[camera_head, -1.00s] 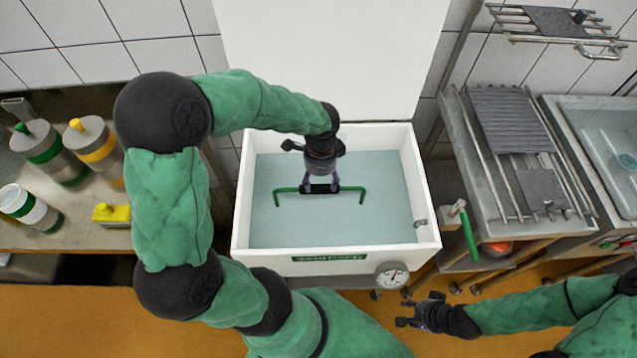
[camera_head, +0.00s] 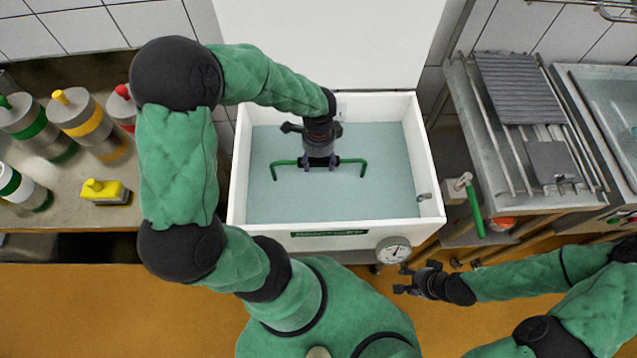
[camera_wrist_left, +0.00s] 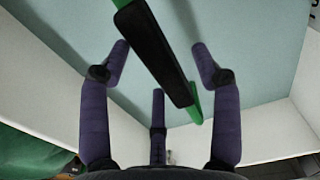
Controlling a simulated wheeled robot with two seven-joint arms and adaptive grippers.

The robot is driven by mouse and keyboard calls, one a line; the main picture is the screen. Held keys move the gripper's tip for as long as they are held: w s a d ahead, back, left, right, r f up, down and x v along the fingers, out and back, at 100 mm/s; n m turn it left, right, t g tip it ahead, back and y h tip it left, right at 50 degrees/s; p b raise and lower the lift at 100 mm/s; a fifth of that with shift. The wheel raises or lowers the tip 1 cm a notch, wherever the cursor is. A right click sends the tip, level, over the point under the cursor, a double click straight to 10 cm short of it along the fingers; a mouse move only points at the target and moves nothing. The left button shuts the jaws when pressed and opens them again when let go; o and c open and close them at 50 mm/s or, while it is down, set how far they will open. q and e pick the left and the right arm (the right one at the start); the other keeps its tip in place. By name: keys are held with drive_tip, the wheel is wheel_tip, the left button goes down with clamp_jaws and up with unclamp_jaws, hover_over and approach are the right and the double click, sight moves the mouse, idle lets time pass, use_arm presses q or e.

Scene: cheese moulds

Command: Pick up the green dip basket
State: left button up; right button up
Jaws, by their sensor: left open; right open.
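The green dip basket shows as a green bar handle (camera_head: 350,161) with bent ends, over the pale blue liquid in a white tank (camera_head: 437,205). Its black middle grip (camera_wrist_left: 160,50) shows in the left wrist view, slanting between my fingers. No more of the basket can be made out. My left gripper (camera_head: 319,165) is open over the handle's middle and hides most of the grip in the head view. In the wrist view its fingers (camera_wrist_left: 160,65) stand apart on either side of the grip. My right gripper (camera_head: 402,281) is open and empty, outside the tank near its front right.
A round dial (camera_head: 394,250) sits at the tank's front right corner. A tap with a green lever (camera_head: 474,208) stands to the right, beside a metal rack (camera_head: 500,150). Bottles and a yellow-topped block (camera_head: 105,191) stand on the left counter (camera_head: 60,215).

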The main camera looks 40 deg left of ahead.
use_arm(q)
wheel_tip(320, 180, down, 3)
drive_tip(key=shift+s+f+b, duration=0.1)
drive_tip(key=shift+f+b, duration=0.05)
drive_tip(key=shift+b, duration=0.45)
clamp_jaws()
drive_tip(key=shift+r, duration=0.25)
